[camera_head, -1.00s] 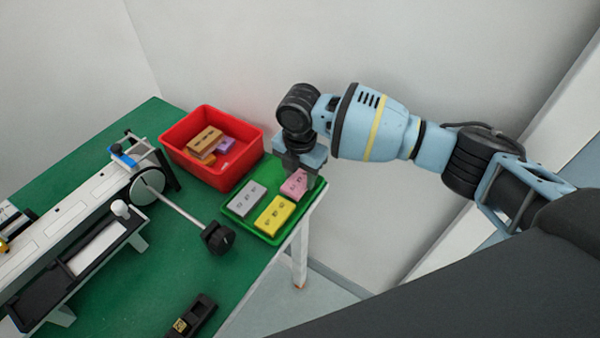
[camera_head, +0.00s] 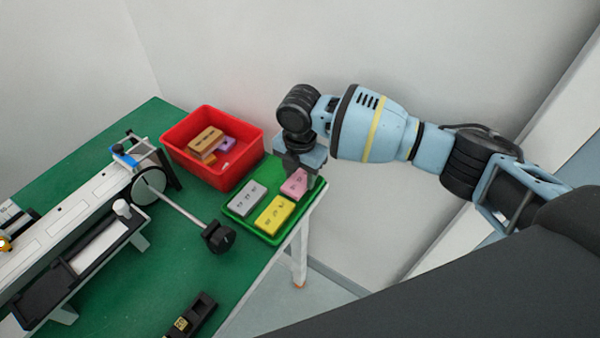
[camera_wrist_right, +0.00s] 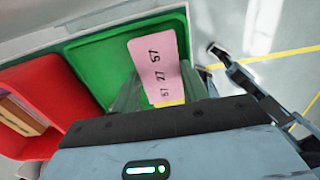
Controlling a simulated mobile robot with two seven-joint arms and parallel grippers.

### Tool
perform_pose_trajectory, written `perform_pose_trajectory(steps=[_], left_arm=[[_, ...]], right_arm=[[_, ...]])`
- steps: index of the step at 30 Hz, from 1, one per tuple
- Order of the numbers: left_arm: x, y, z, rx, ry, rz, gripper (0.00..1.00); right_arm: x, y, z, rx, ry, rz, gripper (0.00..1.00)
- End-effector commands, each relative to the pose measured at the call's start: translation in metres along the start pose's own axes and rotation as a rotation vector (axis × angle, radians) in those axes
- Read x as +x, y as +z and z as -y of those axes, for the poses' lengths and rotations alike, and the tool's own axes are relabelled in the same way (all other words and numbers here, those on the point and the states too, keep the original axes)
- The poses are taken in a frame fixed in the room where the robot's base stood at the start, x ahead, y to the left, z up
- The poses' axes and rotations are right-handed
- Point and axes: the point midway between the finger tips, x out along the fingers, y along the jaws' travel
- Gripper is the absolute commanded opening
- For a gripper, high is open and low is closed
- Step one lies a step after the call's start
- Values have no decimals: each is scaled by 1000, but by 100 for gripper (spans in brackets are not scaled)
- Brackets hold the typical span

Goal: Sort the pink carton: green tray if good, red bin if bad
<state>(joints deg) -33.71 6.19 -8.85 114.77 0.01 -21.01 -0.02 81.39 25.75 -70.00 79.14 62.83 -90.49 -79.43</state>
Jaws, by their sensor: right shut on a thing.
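The pink carton (camera_head: 295,183) is at the back right of the green tray (camera_head: 236,213), partly hidden by my right gripper (camera_head: 300,170). My right gripper points down and is shut on the carton. The right wrist view shows the carton (camera_wrist_right: 159,66) with dark printed characters on its face, over the green tray (camera_wrist_right: 98,62). I cannot tell whether the carton touches the tray floor. The red bin (camera_head: 178,162) stands just left of the tray and also shows in the right wrist view (camera_wrist_right: 42,90). My left gripper is not in view.
The tray also holds a grey carton (camera_head: 248,197) and a yellow carton (camera_head: 275,214). The bin holds a brown carton (camera_head: 206,139) and others. A white machine (camera_head: 70,225) with a rod and black knob (camera_head: 219,237) stands left. A black device (camera_head: 192,318) lies in front.

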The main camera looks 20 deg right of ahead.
Motion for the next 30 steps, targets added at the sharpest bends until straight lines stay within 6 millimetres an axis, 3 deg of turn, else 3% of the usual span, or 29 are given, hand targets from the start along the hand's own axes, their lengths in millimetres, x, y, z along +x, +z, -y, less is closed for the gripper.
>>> perform_pose_trajectory(steps=[30], left_arm=[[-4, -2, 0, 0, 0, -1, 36]], right_arm=[[1, -1, 0, 0, -1, -1, 34]])
